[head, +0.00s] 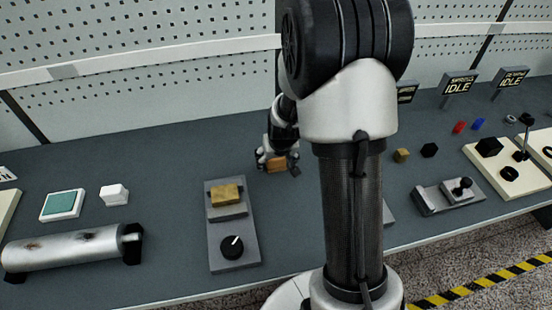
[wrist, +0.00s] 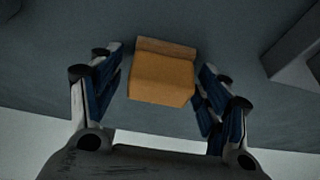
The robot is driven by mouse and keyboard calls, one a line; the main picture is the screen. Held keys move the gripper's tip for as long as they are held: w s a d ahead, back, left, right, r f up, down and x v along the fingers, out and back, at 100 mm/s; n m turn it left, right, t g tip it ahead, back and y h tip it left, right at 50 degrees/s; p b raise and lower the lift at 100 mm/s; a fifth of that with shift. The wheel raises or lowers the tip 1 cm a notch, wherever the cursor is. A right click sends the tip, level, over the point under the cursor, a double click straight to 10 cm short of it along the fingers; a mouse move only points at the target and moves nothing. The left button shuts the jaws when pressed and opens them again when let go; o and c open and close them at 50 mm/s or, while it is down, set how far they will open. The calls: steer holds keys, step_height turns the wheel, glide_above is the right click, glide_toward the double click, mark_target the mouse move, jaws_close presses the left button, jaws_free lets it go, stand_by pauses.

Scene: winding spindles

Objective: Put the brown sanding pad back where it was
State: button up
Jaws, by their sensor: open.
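The brown sanding pad (head: 276,165) is a small orange-brown block on the grey bench, behind and right of a grey plate with a knob. It also shows in the wrist view (wrist: 162,78), between the two blue-lined fingers. My gripper (head: 279,168) is low over the bench with its fingers on either side of the pad. In the wrist view my gripper (wrist: 160,80) is open, with a gap on the left; the right finger is very close to the pad. I cannot tell whether it touches.
The grey plate (head: 246,250) bears a yellowish block (head: 226,195) and a black knob (head: 232,247). A metal cylinder (head: 70,248), a teal pad (head: 62,204) and a white block (head: 114,194) are at left. Small blocks and a lever fixture (head: 450,195) are right of my arm.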

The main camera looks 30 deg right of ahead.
steer(key=shift+r+p, duration=0.3)
steer(key=s+a+r+n+p, duration=0.1)
steer(key=s+a+r, duration=0.25)
steer(key=r, duration=0.35)
steer(key=s+a+r+p, duration=0.2)
steer(key=s+r, duration=0.2)
steer(key=r, duration=0.3)
steer(key=s+a+r+n+p, duration=0.1)
steer(key=s+a+r, duration=0.25)
steer(key=r, duration=0.45)
steer(key=s+a+r, duration=0.2)
steer(key=s, duration=0.5)
steer(key=s+a+r+n+y, duration=0.1)
steer(key=s+a+r, duration=0.1)
steer(key=s, duration=0.6)
steer(key=shift+a+r, duration=0.25)
steer(key=shift+a, duration=0.35)
steer(key=shift+w, duration=0.1)
